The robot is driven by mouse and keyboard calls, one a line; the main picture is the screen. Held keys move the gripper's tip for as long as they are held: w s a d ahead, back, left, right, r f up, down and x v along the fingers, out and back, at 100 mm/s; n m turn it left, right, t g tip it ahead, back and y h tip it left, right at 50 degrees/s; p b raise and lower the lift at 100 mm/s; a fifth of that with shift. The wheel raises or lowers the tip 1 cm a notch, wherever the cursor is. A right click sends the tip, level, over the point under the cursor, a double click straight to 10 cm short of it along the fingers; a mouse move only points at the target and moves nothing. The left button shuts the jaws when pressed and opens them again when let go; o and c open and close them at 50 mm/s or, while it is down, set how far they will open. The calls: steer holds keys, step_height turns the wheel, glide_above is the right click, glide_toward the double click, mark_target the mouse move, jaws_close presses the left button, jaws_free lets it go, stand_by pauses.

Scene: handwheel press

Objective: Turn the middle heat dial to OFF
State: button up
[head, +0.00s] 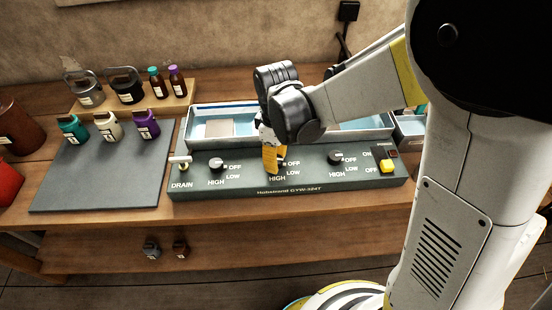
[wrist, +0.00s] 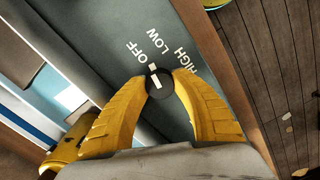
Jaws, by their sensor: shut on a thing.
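The grey control panel (head: 300,183) has three dark heat dials in a row. The middle dial (wrist: 159,86) sits between my gripper's yellow fingers (wrist: 158,90), which are shut on its sides. Its white line points roughly toward the top of the wrist view, where a small white tick and the word OFF stand; the exact alignment is hard to tell. LOW and HIGH lie to the right of OFF there.
The left dial (head: 216,164) and right dial (head: 335,158) flank my gripper. Behind is an open bath (head: 355,138). Jars (head: 107,125) stand on a mat at left.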

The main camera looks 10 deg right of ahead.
steer(key=shift+n, duration=1.1)
steer(key=o, duration=1.2)
step_height(320, 180, up, 12)
